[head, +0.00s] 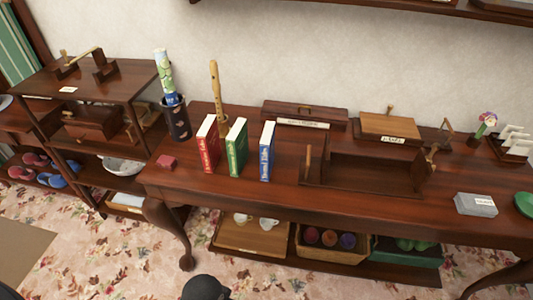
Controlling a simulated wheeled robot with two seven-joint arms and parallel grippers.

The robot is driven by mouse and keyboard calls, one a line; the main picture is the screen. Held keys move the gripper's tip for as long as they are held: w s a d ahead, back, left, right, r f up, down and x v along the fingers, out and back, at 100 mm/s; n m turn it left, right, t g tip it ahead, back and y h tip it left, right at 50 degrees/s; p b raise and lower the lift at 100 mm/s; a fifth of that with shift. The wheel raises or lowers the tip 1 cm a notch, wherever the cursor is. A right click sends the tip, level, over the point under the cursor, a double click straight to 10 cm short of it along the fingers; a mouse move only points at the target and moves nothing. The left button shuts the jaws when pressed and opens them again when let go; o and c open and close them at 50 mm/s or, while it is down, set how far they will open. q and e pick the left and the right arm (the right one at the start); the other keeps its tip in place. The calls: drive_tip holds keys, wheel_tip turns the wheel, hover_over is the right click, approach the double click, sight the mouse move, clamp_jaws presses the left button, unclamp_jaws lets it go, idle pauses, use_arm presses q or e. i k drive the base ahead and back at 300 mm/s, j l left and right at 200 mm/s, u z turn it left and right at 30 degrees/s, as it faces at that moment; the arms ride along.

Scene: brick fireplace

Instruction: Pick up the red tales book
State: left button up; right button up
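A red book (207,144) stands upright on the left part of a long dark wooden table (325,203). Its spine has light lettering too small to read for certain. A green book (236,147) stands upright just to its right. A blue book (267,151) stands upright further right. Small gaps show between the three books.
A small red block (167,161) lies left of the red book. A dark holder (177,118) and a wooden recorder (217,92) stand behind. A wooden rack (362,172) is to the right. Bare tabletop lies before the books. A shelf unit (85,77) adjoins at left.

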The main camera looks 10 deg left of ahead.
sight(208, 137)
drive_tip(key=i+l, duration=0.15)
drive_tip(key=l, duration=0.15)
drive_tip(key=i+l, duration=0.1)
drive_tip(key=l, duration=0.15)
drive_tip(key=i+l, duration=0.15)
drive_tip(key=l, duration=0.15)
drive_tip(key=l+u, duration=0.15)
drive_tip(key=u, duration=0.25)
drive_tip(key=i+l+u, duration=0.1)
drive_tip(key=u, duration=0.35)
drive_tip(key=l+u, duration=0.2)
drive_tip(key=u, duration=0.2)
